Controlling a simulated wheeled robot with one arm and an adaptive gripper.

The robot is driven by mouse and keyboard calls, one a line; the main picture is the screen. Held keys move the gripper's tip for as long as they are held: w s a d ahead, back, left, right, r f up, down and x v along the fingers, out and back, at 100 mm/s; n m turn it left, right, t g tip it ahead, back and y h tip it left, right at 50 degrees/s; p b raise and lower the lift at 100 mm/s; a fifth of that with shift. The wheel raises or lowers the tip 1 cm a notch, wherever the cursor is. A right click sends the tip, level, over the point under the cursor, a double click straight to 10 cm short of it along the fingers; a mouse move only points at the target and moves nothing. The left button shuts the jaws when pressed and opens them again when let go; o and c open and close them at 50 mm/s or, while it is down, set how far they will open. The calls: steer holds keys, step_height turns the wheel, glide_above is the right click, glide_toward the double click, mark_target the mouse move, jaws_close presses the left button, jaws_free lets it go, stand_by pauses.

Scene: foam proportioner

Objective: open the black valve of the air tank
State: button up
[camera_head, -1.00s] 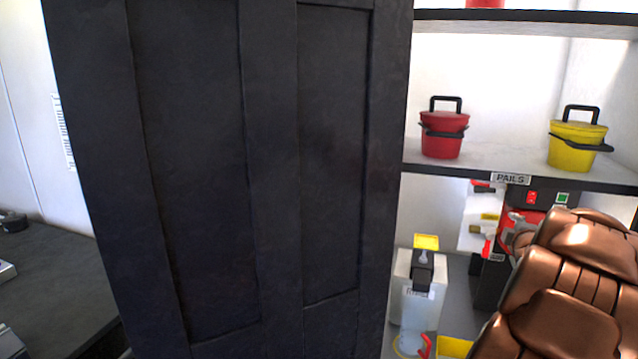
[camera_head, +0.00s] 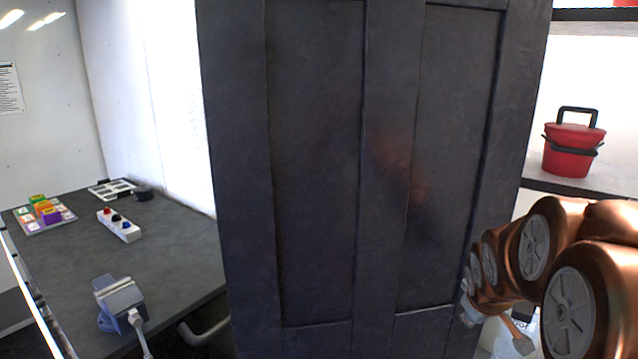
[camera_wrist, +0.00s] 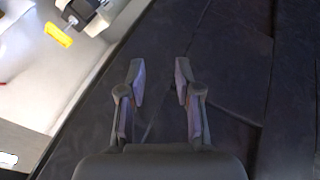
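My gripper (camera_wrist: 161,84) is open and empty in the wrist view, its two fingers apart in front of a dark panelled door (camera_wrist: 225,65). The same tall dark door (camera_head: 315,160) fills the middle of the head view, with my copper-coloured arm to its right. I cannot make out the air tank or its black valve for certain. A pale object with a black part (camera_wrist: 82,12) and a yellow piece (camera_wrist: 58,34) shows at the upper left of the wrist view, apart from my fingers.
A red pail (camera_head: 572,148) stands on a shelf at the right. At the left, a dark worktable (camera_head: 180,260) carries a vise (camera_head: 119,300), a white block with buttons (camera_head: 119,225) and a tray of coloured blocks (camera_head: 45,215). The door blocks the middle.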

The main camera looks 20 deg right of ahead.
steer(key=s+a+f+g+y, duration=0.1)
steer(key=s+a+g+y, duration=0.1)
steer(key=s+a, duration=0.9)
steer(key=s+a+f+m+g+y, duration=0.1)
steer(key=s+a+g, duration=0.4)
steer(key=s+a, duration=0.6)
steer(key=a+f+y, duration=0.1)
steer(key=a, duration=0.4)
steer(key=shift+s+a+f+y, duration=0.2)
steer(key=shift+s+f+y, duration=0.1)
steer(key=shift+y, duration=0.1)
